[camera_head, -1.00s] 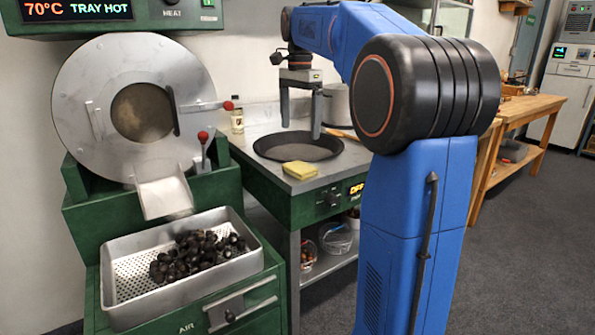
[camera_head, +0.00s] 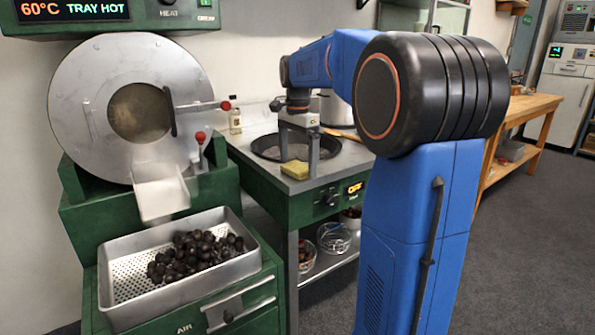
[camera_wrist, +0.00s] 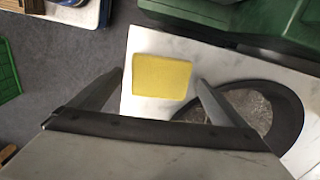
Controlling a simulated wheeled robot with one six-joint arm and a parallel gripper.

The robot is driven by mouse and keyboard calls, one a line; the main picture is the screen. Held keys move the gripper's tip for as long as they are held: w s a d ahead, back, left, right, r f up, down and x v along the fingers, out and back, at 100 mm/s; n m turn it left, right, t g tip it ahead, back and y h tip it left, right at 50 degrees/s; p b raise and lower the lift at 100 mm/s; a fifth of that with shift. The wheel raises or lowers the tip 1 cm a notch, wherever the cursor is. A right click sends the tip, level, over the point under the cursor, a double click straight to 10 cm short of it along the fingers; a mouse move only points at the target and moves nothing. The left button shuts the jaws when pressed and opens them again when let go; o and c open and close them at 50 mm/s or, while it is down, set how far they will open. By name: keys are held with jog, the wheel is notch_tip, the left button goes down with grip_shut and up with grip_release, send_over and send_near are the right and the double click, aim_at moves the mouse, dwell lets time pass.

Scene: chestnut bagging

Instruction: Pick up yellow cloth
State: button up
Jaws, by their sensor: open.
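The yellow cloth (camera_head: 295,170) is a small flat folded square on the front left corner of the grey metal counter. It also shows in the wrist view (camera_wrist: 161,77), beyond and between my fingertips. My gripper (camera_head: 298,166) is open, pointing down above the cloth. In the wrist view my two fingers (camera_wrist: 158,80) are spread to either side of the cloth, the right one close to its edge. The jaws hold nothing. I cannot tell how high the fingertips are above the counter.
A dark round pan (camera_head: 262,145) is set in the counter beside the cloth. A green roaster with a metal tray (camera_head: 125,268) of dark chestnuts stands at the left. A small bottle (camera_head: 235,121) stands at the back. A wooden table (camera_head: 530,106) is at the right.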

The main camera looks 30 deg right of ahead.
aim_at(297, 166)
jog(key=shift+f, duration=0.1)
jog(key=c, duration=1.1)
notch_tip(297, 166, up, 10)
jog(key=shift+r, duration=0.1)
